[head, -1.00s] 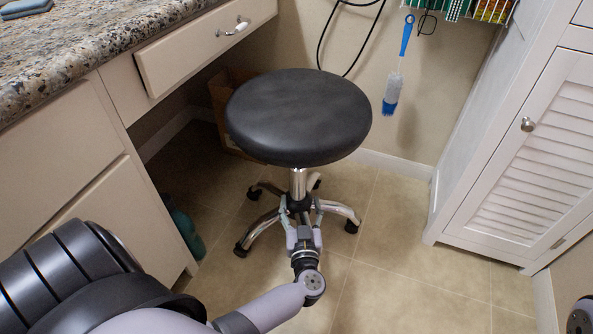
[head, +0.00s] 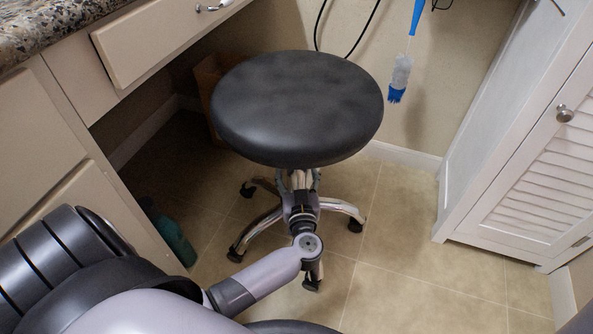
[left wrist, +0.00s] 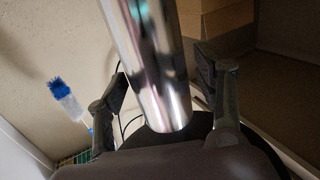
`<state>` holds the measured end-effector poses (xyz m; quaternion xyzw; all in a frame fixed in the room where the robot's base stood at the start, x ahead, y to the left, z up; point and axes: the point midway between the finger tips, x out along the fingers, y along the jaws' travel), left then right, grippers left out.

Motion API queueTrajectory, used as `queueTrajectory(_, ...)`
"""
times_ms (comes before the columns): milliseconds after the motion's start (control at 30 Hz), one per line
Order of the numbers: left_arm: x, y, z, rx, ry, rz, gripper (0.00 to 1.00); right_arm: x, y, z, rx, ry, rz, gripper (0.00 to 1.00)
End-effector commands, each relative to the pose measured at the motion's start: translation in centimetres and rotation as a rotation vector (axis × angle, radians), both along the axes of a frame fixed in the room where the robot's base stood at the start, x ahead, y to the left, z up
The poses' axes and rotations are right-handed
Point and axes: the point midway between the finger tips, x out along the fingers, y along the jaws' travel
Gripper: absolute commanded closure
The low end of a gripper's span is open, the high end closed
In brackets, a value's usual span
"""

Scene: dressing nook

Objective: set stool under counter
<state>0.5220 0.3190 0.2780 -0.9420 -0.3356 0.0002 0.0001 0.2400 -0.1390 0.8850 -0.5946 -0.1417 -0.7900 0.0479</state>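The stool has a round black seat (head: 297,105), a chrome column and a chrome star base (head: 343,207) on casters. It stands upright on the tile floor, in front of and to the right of the knee opening under the counter (head: 65,28). My left gripper (head: 300,180) is at the column just below the seat, its fingers partly hidden by the seat. In the left wrist view, the chrome column (left wrist: 150,65) stands between the two spread fingers of this gripper (left wrist: 160,78), with gaps visible on both sides. My right gripper is not in view.
A drawer (head: 150,42) sits over the opening. A cardboard box (head: 208,75) stands behind the seat, and a teal bottle (head: 175,242) is on the floor by the left cabinet. A white louvred cabinet (head: 530,190) stands at right; a blue brush (head: 400,75) hangs on the wall.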

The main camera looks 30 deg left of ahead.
Motion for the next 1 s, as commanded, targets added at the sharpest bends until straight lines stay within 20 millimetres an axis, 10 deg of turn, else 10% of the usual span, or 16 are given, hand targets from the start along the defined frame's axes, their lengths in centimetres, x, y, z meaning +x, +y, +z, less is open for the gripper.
queueTrajectory(1000,0.00,0.00,-0.03,0.000,0.000,0.000,1.00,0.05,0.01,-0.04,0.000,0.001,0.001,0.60)
